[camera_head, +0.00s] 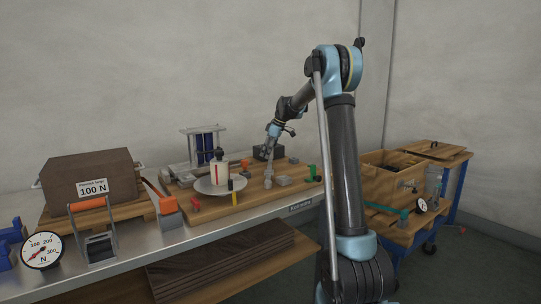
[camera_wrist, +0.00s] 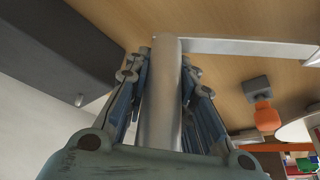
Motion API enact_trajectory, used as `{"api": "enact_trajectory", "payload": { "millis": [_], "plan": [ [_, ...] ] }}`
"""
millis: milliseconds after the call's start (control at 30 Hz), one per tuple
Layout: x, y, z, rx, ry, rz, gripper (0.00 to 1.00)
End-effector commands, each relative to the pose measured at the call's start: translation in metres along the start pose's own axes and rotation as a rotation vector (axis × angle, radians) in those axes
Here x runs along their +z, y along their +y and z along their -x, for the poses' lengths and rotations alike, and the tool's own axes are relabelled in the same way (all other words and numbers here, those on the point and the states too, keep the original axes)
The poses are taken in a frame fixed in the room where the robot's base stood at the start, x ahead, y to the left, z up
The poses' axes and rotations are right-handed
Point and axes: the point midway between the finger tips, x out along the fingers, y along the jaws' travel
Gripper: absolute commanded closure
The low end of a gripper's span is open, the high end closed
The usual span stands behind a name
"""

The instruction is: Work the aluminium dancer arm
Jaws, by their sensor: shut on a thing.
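The aluminium dancer arm shows in the wrist view as a pale flat bar (camera_wrist: 250,48) over the wooden board, joined at its left end to an upright grey metal cylinder (camera_wrist: 160,95). My gripper (camera_wrist: 162,65) is shut around this cylinder, with linked fingers on both sides of it. In the head view my gripper (camera_head: 268,180) reaches down to the wooden board (camera_head: 235,209) on the bench. There the bar is too small to tell apart from my fingers.
A white disc (camera_head: 208,186) with a pale roll stands left of my gripper. A dark box (camera_head: 268,152) stands behind it. Red, green and yellow-black parts stand around the board. A force gauge (camera_head: 41,250) is at far left, a wooden crate (camera_head: 390,178) at right.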

Motion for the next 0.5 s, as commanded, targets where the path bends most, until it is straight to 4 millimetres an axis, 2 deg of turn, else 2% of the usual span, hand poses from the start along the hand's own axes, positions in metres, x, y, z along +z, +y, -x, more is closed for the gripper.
{"api": "enact_trajectory", "payload": {
  "millis": [333, 367, 400, 433, 500],
  "plan": [
    [-0.0009, 0.0026, 0.0006, 0.005, 0.002, 0.000, 1.00],
    [-0.0009, 0.0027, 0.0006, 0.005, 0.003, 0.000, 0.70],
    [-0.0009, 0.0026, 0.0006, 0.005, 0.003, 0.000, 0.61],
    [-0.0008, 0.0024, 0.0005, 0.005, 0.002, 0.000, 0.56],
    [-0.0007, 0.0020, 0.0005, 0.004, 0.002, 0.000, 0.56]
  ]
}}
